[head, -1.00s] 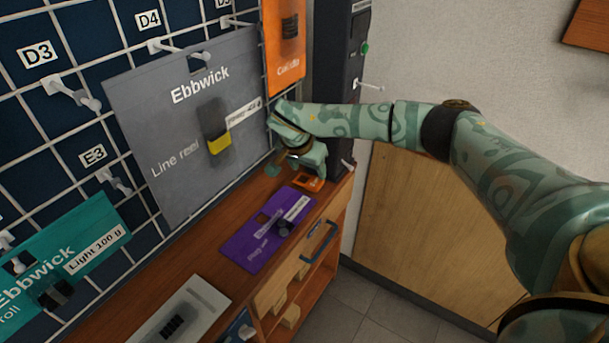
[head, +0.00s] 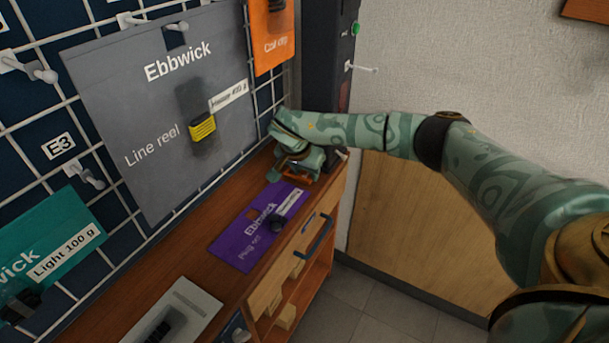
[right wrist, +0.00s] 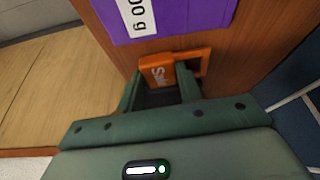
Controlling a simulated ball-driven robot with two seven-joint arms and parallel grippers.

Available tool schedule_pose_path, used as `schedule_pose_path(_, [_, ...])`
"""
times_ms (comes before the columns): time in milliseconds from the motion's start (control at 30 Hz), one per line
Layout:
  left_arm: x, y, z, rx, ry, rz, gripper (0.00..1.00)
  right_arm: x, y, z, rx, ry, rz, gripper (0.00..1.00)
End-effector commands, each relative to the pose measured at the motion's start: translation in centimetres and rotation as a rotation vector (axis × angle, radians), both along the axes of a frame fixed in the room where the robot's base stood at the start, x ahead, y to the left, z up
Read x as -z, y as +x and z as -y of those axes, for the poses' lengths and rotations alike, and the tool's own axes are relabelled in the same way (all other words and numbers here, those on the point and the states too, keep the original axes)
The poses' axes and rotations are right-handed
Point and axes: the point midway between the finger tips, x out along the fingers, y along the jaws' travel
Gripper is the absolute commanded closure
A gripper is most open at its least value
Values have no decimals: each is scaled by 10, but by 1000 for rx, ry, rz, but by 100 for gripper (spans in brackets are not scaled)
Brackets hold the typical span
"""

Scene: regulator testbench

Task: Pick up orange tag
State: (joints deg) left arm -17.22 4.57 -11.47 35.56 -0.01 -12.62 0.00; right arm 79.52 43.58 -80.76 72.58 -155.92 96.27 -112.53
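The orange tag (head: 299,179) lies at the far end of the wooden shelf top, partly hidden under my right gripper (head: 288,177). In the right wrist view the orange tag (right wrist: 158,66) shows white lettering and a cut-out at its right side. My right gripper (right wrist: 158,82) has its two dark green fingers apart, with a gap between them. The tag is at the fingertips, and the right finger overlaps it in the picture. I cannot tell whether the fingers touch it. My left gripper is in neither view.
A purple package (head: 258,230) lies on the wooden shelf (head: 190,255) close to the tag. A grey-white box (head: 178,312) lies nearer. A large grey package (head: 150,120), a teal one (head: 60,240) and an orange one (head: 268,45) hang on the grid board. A dark post stands behind.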

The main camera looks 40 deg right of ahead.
Motion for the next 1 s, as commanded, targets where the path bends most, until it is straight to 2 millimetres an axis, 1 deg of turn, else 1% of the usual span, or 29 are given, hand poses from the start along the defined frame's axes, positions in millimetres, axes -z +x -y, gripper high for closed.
schedule_pose_path(267, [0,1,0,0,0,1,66,0,0,0,0,0,0,86])
schedule_pose_path(367, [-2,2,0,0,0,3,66,-3,0,0,0,0,1,86])
schedule_pose_path(467, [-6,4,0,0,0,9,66,-12,0,0,0,0,4,86])
schedule_pose_path(533, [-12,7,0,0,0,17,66,-23,0,0,-1,-1,5,86])
schedule_pose_path(600, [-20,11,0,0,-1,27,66,-39,1,0,-1,0,8,86])
schedule_pose_path(633, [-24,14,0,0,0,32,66,-45,-2,0,-1,-1,9,86])
schedule_pose_path(667, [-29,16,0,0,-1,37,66,-52,-8,0,-2,-1,8,86])
schedule_pose_path(767, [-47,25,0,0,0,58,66,-79,-28,0,-3,0,11,86])
schedule_pose_path(800, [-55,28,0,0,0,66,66,-90,-37,-1,-3,0,10,86])
schedule_pose_path(867, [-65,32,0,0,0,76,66,-105,-50,-1,-2,1,10,86])
schedule_pose_path(900, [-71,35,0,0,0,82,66,-110,-63,-1,-2,-1,5,86])
schedule_pose_path(1000, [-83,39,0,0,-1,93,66,-118,-90,-2,-2,0,4,86])
